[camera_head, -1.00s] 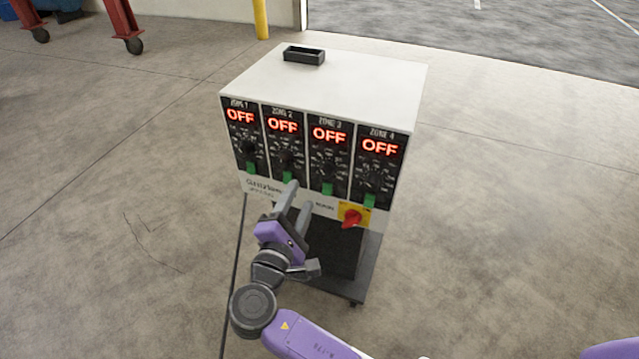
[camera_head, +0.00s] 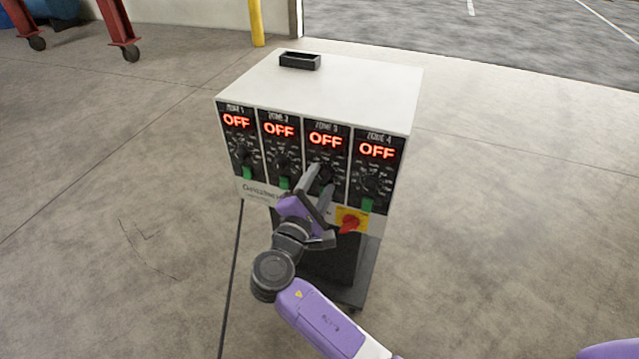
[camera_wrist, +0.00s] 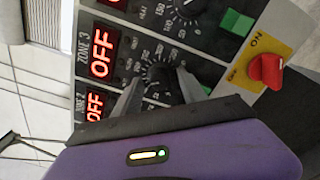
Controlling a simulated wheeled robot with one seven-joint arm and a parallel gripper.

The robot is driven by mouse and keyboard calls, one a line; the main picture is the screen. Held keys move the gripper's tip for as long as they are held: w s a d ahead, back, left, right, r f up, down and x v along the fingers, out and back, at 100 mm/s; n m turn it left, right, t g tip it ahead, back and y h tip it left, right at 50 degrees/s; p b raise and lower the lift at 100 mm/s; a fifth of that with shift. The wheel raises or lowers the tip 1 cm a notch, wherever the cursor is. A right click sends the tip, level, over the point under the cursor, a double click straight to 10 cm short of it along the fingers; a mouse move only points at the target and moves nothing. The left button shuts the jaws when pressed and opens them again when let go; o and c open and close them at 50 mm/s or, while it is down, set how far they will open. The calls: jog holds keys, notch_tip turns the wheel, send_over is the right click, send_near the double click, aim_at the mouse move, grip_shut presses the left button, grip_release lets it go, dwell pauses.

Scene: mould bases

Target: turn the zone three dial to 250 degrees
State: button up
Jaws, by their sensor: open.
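The zone three dial (camera_head: 325,169) is a black knob on the third panel of the white controller box, under a red display (camera_head: 325,140) reading OFF. My gripper (camera_head: 321,178) is open in front of this dial and partly covers it. In the wrist view the zone three dial (camera_wrist: 161,82) shows between the two grey fingers of my gripper (camera_wrist: 160,79), one on each side. I cannot tell whether the fingers touch the knob. The knob's pointer is not clear. The zone three display (camera_wrist: 103,57) reads OFF there too.
The zone 2 dial (camera_head: 283,163) and zone 4 dial (camera_head: 371,184) lie close on either side. A red rotary switch (camera_head: 349,222) on a yellow plate sits below right. Green switches line the panel bottom. A black tray (camera_head: 300,61) lies on the box top.

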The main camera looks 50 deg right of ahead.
grip_shut()
jog(key=shift+m, duration=0.3)
jog(key=m+b, duration=0.1)
jog(key=m, duration=0.1)
jog(key=m+b, duration=0.1)
jog(key=m, duration=0.1)
jog(key=m+b, duration=0.2)
jog(key=shift+f, duration=0.25)
jog(key=m+b, duration=0.3)
jog(key=m, duration=0.1)
jog(key=shift+r+m+b, duration=0.1)
jog(key=shift+m+b, duration=1)
jog(key=shift+m, duration=0.2)
